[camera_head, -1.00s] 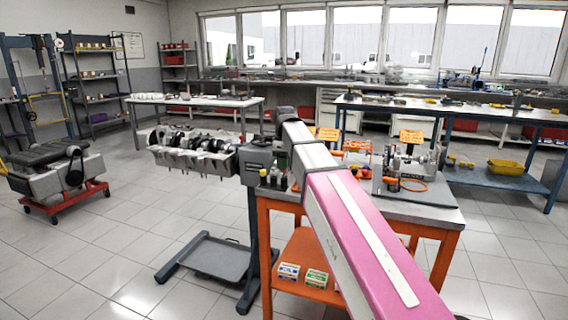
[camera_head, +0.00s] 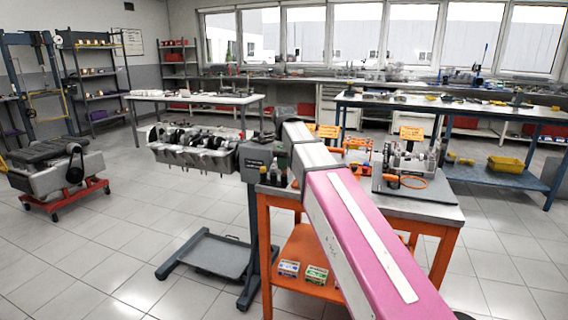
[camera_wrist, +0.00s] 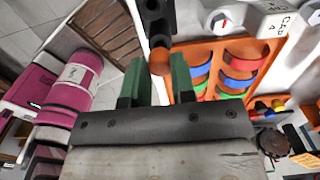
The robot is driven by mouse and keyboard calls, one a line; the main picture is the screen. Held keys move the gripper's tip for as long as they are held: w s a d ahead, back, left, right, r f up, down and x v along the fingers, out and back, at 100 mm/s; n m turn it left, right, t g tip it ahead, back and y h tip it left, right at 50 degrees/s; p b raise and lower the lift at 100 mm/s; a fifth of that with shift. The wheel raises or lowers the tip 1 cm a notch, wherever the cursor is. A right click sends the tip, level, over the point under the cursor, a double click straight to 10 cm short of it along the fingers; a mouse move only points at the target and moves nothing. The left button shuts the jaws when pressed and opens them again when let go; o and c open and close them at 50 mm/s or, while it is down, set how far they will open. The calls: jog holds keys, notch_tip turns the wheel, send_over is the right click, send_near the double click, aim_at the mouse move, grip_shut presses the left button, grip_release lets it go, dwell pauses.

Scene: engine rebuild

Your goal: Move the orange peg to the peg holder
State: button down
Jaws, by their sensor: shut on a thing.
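In the wrist view, my gripper (camera_wrist: 156,74) has its two green fingers on either side of a small round orange end, which I take to be the orange peg (camera_wrist: 160,60). It is held between the fingertips. A dark upright shape lies just beyond it, and I cannot tell whether it belongs to the peg. In the head view my own pink and white arm reaches over the orange workbench (camera_head: 285,200) and hides my gripper and the peg. I cannot make out the peg holder for certain in either view.
An orange rack (camera_wrist: 259,84) with blue, red and green curved pieces is close right of my gripper in the wrist view. An engine block on a stand (camera_head: 195,140) is left of the bench. A metal fixture (camera_head: 415,165) sits on the bench's right.

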jog(key=shift+f, duration=0.85)
dwell(0.4)
jog(key=c, duration=1.2)
grip_release()
jog(key=shift+r, duration=1.55)
jog(key=o, duration=0.6)
jog(key=shift+c, duration=0.2)
notch_tip(320, 180, up, 11)
